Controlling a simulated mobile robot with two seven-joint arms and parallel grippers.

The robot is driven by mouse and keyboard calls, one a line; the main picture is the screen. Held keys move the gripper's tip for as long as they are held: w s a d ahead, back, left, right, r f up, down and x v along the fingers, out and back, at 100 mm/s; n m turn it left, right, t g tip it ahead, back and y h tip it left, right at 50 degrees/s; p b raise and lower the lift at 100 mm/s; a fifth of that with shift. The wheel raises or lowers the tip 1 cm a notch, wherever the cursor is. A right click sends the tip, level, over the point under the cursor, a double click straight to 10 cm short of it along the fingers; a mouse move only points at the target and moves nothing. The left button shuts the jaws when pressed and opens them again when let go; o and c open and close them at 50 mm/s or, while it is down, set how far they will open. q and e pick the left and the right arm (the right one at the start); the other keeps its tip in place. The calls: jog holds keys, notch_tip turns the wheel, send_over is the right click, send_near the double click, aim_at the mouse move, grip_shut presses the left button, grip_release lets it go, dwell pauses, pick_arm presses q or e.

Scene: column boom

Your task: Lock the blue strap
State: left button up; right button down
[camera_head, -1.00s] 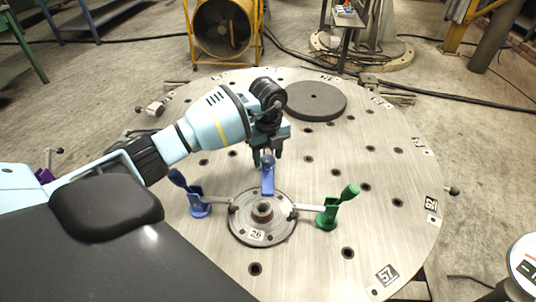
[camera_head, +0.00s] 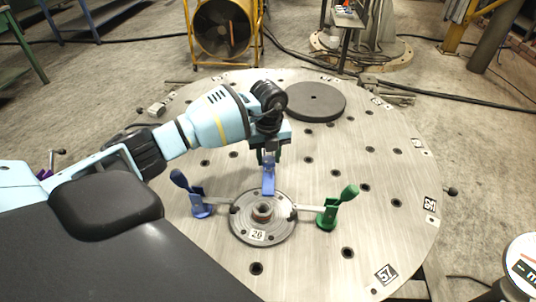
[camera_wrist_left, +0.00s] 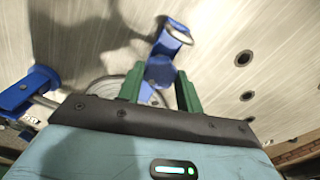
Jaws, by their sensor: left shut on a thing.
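A middle blue strap clamp (camera_head: 268,184) stands upright at the back edge of a round grey flanged disc (camera_head: 284,232). My left gripper (camera_head: 268,157) is above it, its green fingers pointing down and shut on its handle. In the left wrist view the blue handle knob (camera_wrist_left: 160,72) sits between the fingers; the fingers hide part of the clamp. A second blue clamp (camera_head: 200,208) stands left of the disc, its dark blue handle tilted out to the left. It cannot be told which blue clamp is the strap named. My right gripper is not in view.
A green clamp (camera_head: 326,218) stands right of the disc, its handle tilted outward. A dark round plate (camera_head: 316,102) lies behind my gripper. The round metal table (camera_head: 385,215) has holes and is clear to the right.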

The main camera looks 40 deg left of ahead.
pick_arm(q)
jog(key=m, duration=0.3)
jog(key=shift+m, duration=0.4)
jog(key=m, duration=0.3)
jog(key=shift+m+p, duration=0.3)
jog(key=m, duration=0.3)
jog(key=shift+m, duration=0.4)
jog(key=m, duration=0.4)
jog(key=m+b, duration=0.1)
jog(key=m, duration=0.3)
jog(key=shift+f, duration=0.1)
jog(key=m, duration=0.3)
jog(key=shift+m, duration=0.3)
jog(key=m+b, duration=0.1)
jog(key=m, duration=0.4)
jog(key=shift+m+b, duration=0.35)
jog(key=shift+m, duration=0.75)
